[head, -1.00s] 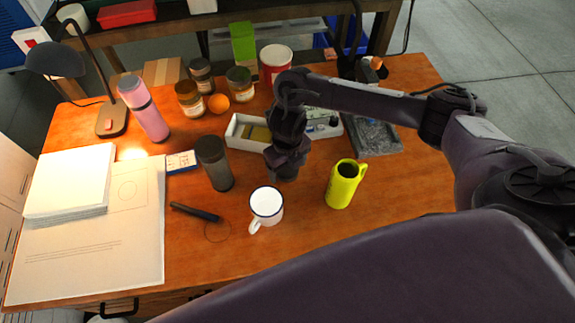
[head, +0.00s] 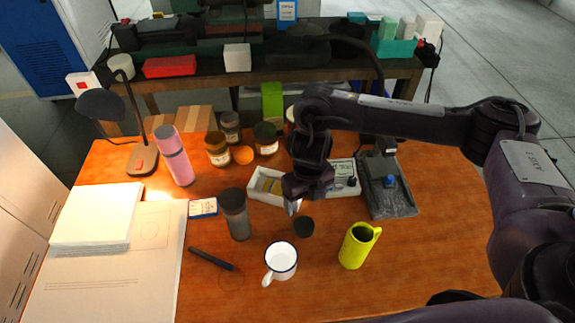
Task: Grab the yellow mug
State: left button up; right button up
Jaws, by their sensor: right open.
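The yellow mug (head: 355,247) is tall and yellow-green with a dark inside and its handle at the upper right. It stands upright on the wooden desk (head: 430,230), right of the middle. My right gripper (head: 293,207) hangs above the desk, behind and to the left of the mug and apart from it. It is open, with nothing seen between its fingers. My left gripper is not in view.
A dark grey tumbler (head: 236,215) is further left. A grey tray (head: 388,195) lies behind the yellow mug. The desk to its right is clear.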

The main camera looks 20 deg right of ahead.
aim_at(353, 253)
jog(key=k+j, duration=0.3)
jog(key=k, duration=0.15)
jog(key=k+j, duration=0.3)
jog(key=k, duration=0.2)
jog(key=k+j, duration=0.3)
jog(key=k, duration=0.15)
